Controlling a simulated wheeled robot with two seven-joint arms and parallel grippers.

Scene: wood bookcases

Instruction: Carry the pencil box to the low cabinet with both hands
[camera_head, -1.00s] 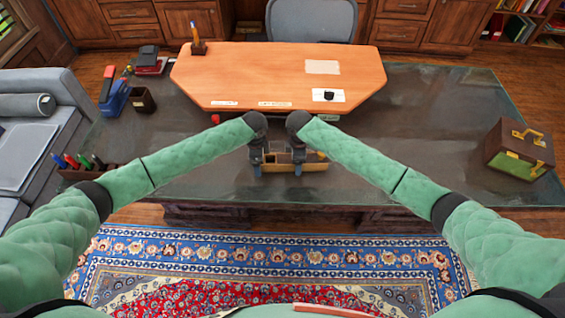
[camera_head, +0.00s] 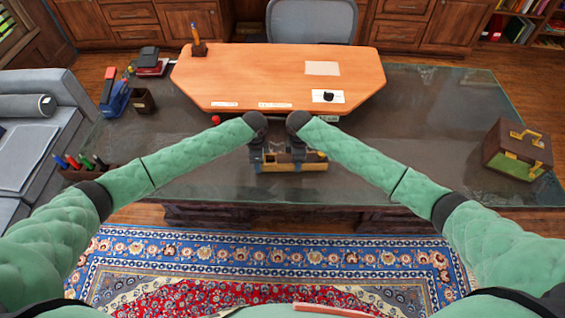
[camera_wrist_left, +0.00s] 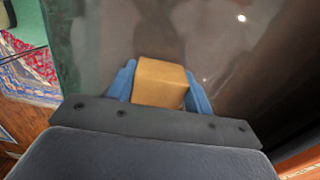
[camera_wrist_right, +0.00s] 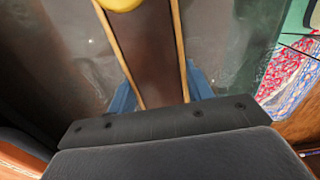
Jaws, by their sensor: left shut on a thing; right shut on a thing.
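The pencil box (camera_head: 291,168) is a tan wooden box near the front edge of the dark glass-topped desk, partly hidden by my grippers. My left gripper (camera_head: 263,158) is shut at its left part. In the left wrist view a tan block-like piece (camera_wrist_left: 160,83) sits between the blue fingers. My right gripper (camera_head: 298,157) is shut on the box farther right. In the right wrist view the box shows a brown middle (camera_wrist_right: 150,60) between two tan rims, with blue fingers outside them. I cannot tell whether it touches the desk. Wooden cabinets (camera_head: 410,33) stand at the back.
A raised orange wooden top (camera_head: 270,70) lies just beyond my grippers. A marker holder (camera_head: 82,172), a dark cup (camera_head: 143,100) and a stapler-like blue item (camera_head: 115,97) are at left. A brown case (camera_head: 515,152) stands at right. A chair (camera_head: 312,20) is behind.

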